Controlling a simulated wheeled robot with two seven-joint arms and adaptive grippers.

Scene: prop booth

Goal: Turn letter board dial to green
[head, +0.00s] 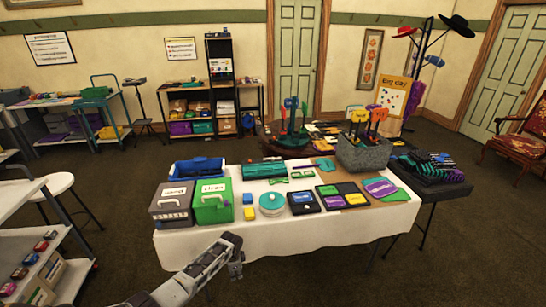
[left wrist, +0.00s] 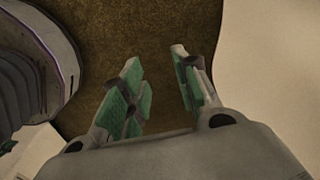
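A round teal-topped thing with a pale side (head: 272,203), possibly the dial, sits near the front middle of the white-clothed table (head: 290,243). I cannot tell for sure which is the letter board, and no dial setting can be read. My left gripper (head: 236,269) hangs in front of the table's front edge, below and apart from these things. In the left wrist view its two green-padded fingers (left wrist: 155,58) stand apart with nothing between them. My right gripper is not in view.
A grey box (head: 171,214) and a green box (head: 212,213) stand at the table's front left. A grey bin (head: 362,157) with tools stands at the back right. Floor shows in front.

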